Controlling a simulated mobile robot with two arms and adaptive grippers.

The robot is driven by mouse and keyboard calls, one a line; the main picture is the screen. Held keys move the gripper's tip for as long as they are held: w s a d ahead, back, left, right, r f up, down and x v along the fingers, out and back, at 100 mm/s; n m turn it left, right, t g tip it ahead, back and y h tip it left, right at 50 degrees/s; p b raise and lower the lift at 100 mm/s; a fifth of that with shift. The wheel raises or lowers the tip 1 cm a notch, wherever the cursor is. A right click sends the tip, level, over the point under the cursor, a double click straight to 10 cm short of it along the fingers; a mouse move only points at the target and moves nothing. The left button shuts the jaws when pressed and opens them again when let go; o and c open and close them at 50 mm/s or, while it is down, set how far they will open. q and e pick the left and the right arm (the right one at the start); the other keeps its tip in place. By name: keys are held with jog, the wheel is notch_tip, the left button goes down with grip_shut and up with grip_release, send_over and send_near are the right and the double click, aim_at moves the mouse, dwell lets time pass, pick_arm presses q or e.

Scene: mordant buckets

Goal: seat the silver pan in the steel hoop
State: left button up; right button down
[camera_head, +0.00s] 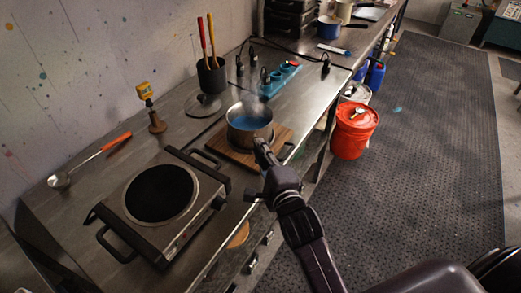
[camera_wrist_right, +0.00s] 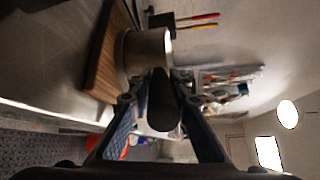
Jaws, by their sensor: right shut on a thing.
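The silver pan (camera_head: 236,135) holds blue liquid and gives off steam. It stands upright on a wooden board (camera_head: 281,141), and in the wrist view the pan (camera_wrist_right: 146,52) appears to touch the board (camera_wrist_right: 104,58). My right gripper (camera_head: 263,150) is shut on the pan's dark handle, which shows between its fingers in the wrist view (camera_wrist_right: 162,102). A hot plate (camera_head: 117,215) with two side handles stands at the front left of the bench. A thin steel hoop (camera_head: 163,219) rings its black round top, which is empty. My left gripper is not in view.
A glass lid (camera_head: 204,105) and a dark pot with colored-handled tools (camera_head: 211,77) stand behind the pan. A red bucket (camera_head: 352,132) stands off the bench at right.

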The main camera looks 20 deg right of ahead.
jog(key=shift+r, duration=0.3)
jog(key=c, duration=1.7)
grip_release()
jog(key=shift+f, duration=0.5)
jog(key=shift+s+a+r, duration=0.1)
jog(key=shift+s+r, duration=0.2)
jog(key=shift+s, duration=0.95)
jog(key=shift+s+d+r, duration=0.1)
jog(key=shift+s+r, duration=0.2)
jog(key=shift+s, duration=0.95)
jog(key=shift+s+a+r, duration=0.1)
jog(key=shift+s+r, duration=0.2)
jog(key=shift+s, duration=0.95)
jog(key=shift+s+f, duration=0.1)
